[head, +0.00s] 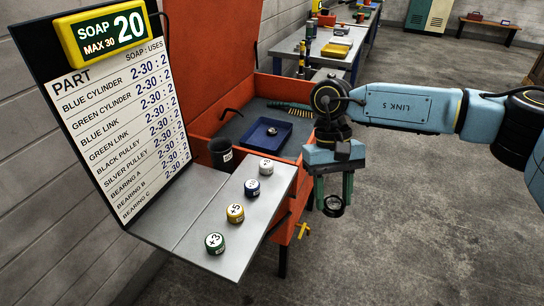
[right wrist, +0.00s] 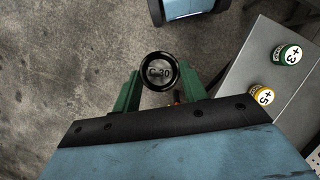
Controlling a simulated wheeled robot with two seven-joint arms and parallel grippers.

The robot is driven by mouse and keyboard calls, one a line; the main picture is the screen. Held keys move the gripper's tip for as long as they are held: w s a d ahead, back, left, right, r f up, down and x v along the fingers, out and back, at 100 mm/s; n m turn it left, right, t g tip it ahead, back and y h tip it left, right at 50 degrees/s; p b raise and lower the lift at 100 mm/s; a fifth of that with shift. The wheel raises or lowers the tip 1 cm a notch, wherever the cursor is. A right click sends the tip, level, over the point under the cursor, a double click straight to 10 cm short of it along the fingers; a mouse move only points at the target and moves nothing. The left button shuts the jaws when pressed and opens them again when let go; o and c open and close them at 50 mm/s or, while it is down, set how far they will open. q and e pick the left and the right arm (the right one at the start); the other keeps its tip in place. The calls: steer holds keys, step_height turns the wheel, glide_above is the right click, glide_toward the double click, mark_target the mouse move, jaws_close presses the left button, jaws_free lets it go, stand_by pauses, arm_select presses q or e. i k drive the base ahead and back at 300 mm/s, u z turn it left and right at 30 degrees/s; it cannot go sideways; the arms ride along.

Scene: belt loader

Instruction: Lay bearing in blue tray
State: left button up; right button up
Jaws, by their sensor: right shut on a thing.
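A dark round bearing (head: 333,209) with a black rim is between the green fingers of my right gripper (head: 333,199), which is shut on it. In the right wrist view, the bearing (right wrist: 158,72) shows a face marked "C 30". It hangs in the air over the floor, right of the orange bench. The blue tray (head: 257,142) lies on the grey bench top, left of and beyond my right gripper. A small round metal part (head: 272,131) lies inside it. My left gripper is not in view.
A metal shelf (head: 205,262) at front left holds several numbered pucks, including a green one (head: 215,243) and a yellow one (head: 235,213). A dark cup (head: 221,153) stands left of the tray. A sign board (head: 125,120) rises at left. Open floor lies at right.

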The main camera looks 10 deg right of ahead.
mark_target(256, 144)
steer(key=k, duration=1.1)
steer(key=z, duration=0.5)
steer(key=i, duration=2.25)
steer(key=u, duration=1.6)
